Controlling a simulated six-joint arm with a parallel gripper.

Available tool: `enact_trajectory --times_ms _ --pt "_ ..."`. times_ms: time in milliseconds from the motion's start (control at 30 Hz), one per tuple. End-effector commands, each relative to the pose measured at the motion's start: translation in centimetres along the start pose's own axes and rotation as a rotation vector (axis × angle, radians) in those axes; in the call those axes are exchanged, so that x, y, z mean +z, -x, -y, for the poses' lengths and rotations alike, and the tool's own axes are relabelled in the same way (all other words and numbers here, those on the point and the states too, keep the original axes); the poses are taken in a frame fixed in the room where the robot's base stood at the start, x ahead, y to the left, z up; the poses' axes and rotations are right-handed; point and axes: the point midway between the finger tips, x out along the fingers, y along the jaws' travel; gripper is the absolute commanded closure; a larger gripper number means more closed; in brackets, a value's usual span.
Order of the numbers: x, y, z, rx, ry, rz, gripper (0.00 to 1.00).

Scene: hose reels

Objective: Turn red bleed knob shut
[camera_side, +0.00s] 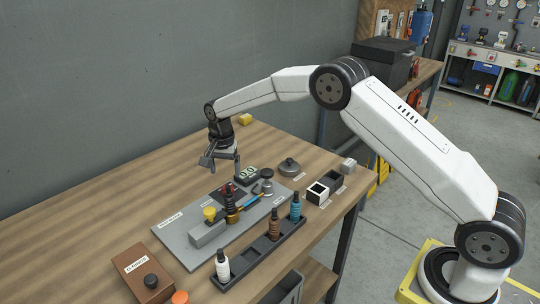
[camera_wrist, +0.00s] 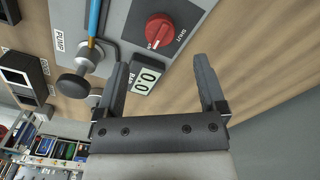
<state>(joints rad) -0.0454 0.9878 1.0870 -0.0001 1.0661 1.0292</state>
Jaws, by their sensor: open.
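The red bleed knob (camera_wrist: 160,30) shows in the wrist view on the grey plate, with a pale pointer line and partly readable lettering beside it. In the side view it is a small red spot (camera_side: 227,188) on the plate (camera_side: 180,236), partly hidden. A gauge reading 0.0 (camera_wrist: 146,80) sits close to the knob. My gripper (camera_wrist: 165,75) is open and empty, its fingertips apart and short of the knob. In the side view my gripper (camera_side: 221,166) hangs above the far edge of the plate.
A pump handle (camera_wrist: 76,83) and blue hose (camera_wrist: 94,18) lie left of the knob in the wrist view. A rack (camera_side: 262,250) with several bottles stands in front of the plate. A brown box (camera_side: 142,272) is at the near left. The table's far left is clear.

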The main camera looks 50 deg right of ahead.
Motion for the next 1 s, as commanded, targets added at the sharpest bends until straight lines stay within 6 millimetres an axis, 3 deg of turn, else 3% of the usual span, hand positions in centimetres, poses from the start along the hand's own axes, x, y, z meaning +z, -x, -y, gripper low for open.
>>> enact_trajectory --times_ms 533,967,1000 --pt "0.0 -6.1 -0.1 0.001 0.0 0.0 0.1" --pt "0.0 -6.9 -0.1 0.0 0.0 0.0 0.1" --pt "0.0 -6.9 -0.1 0.0 0.0 0.0 0.2"
